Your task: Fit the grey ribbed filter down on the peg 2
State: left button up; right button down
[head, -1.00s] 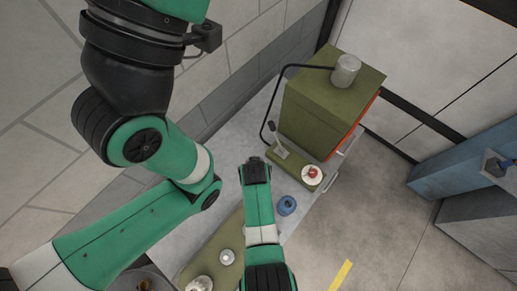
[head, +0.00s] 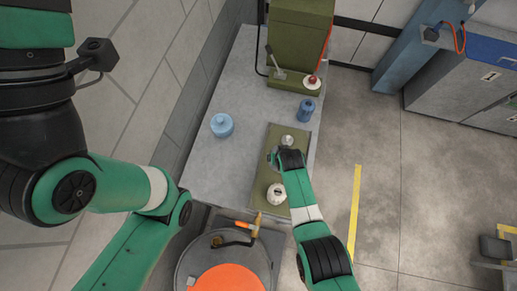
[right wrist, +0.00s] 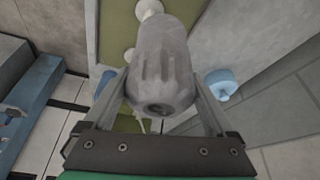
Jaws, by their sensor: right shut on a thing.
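The grey ribbed filter (right wrist: 162,62) fills the middle of the right wrist view, with its end and dark central hole facing the camera. My right gripper (right wrist: 160,88) is shut on it, one finger on each side. In the head view my right gripper (head: 279,156) is over the green board, and the filter is mostly hidden by it. Pale round fittings stand on the board, one just beyond the gripper (head: 288,141) and one nearer (head: 277,192). I cannot tell which is peg 2. My left gripper is out of view.
A light blue lidded jar (head: 222,125) stands on the grey bench (head: 215,165) left of the board. A blue cylinder (head: 305,111) stands beyond the board, before a green machine (head: 298,40). A drum with an orange top (head: 230,280) is at the front.

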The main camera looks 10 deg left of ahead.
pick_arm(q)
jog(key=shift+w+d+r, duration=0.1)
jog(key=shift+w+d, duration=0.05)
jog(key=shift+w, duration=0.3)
pick_arm(e)
jog(key=shift+w+d+m, duration=0.15)
jog(key=shift+w+d, duration=0.3)
jog(key=shift+d, duration=0.2)
jog(key=shift+w+d+m, duration=0.15)
jog(key=shift+w+d, duration=0.25)
jog(key=shift+d, duration=0.25)
jog(key=shift+f, duration=0.1)
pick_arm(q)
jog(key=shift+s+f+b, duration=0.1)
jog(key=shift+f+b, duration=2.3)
pick_arm(e)
jog(key=shift+s+f, duration=0.1)
jog(key=shift+f, duration=2.2)
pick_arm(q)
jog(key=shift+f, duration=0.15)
pick_arm(e)
jog(key=shift+f, duration=0.15)
pick_arm(q)
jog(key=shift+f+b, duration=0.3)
jog(key=shift+b, duration=0.15)
pick_arm(e)
jog(key=shift+f, duration=0.3)
